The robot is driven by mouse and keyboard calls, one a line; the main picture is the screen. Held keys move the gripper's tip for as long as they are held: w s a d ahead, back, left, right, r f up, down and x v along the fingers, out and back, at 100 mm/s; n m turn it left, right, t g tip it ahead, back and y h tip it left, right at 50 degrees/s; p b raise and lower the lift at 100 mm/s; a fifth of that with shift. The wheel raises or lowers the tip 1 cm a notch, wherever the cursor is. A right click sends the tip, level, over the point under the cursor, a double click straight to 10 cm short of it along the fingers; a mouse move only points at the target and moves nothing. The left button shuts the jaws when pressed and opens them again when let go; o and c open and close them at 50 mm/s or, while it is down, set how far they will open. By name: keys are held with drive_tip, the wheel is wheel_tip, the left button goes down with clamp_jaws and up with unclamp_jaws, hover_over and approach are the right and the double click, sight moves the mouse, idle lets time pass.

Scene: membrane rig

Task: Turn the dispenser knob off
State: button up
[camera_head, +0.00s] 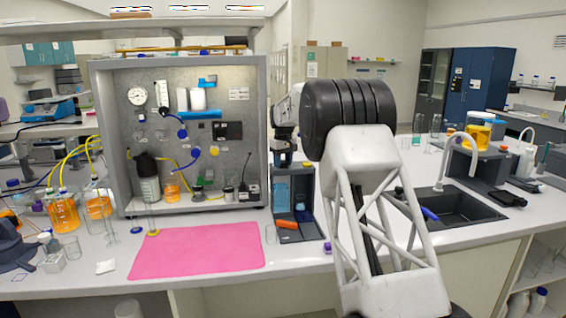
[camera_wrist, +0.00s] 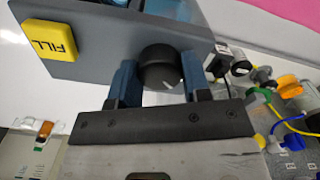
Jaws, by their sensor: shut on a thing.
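The dispenser knob (camera_wrist: 158,72) is round and black, on the grey dispenser (camera_wrist: 110,52) in the wrist view. A pale mark shows on its lower right rim. My gripper (camera_wrist: 159,66) has one blue finger on each side of the knob and is shut on it. A yellow FILL button (camera_wrist: 58,39) sits on the same face, left of the knob. In the head view the dispenser (camera_head: 307,222) stands on the bench right of the pink mat, with an orange piece (camera_head: 287,224) low inside. The knob cannot be made out there.
A membrane rig cabinet (camera_head: 101,135) with gauges and tubes stands close left of the dispenser. The pink mat (camera_head: 197,252) is bare. Orange bottles (camera_head: 63,213) stand at the left. A sink (camera_head: 455,212) lies right, partly behind my arm.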

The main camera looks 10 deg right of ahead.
sight(283, 162)
drive_tip(key=shift+r, duration=0.1)
drive_tip(key=o, duration=0.9)
drive_tip(key=shift+o, duration=0.2)
drive_tip(key=shift+r, duration=3.85)
drive_tip(key=shift+s, duration=0.1)
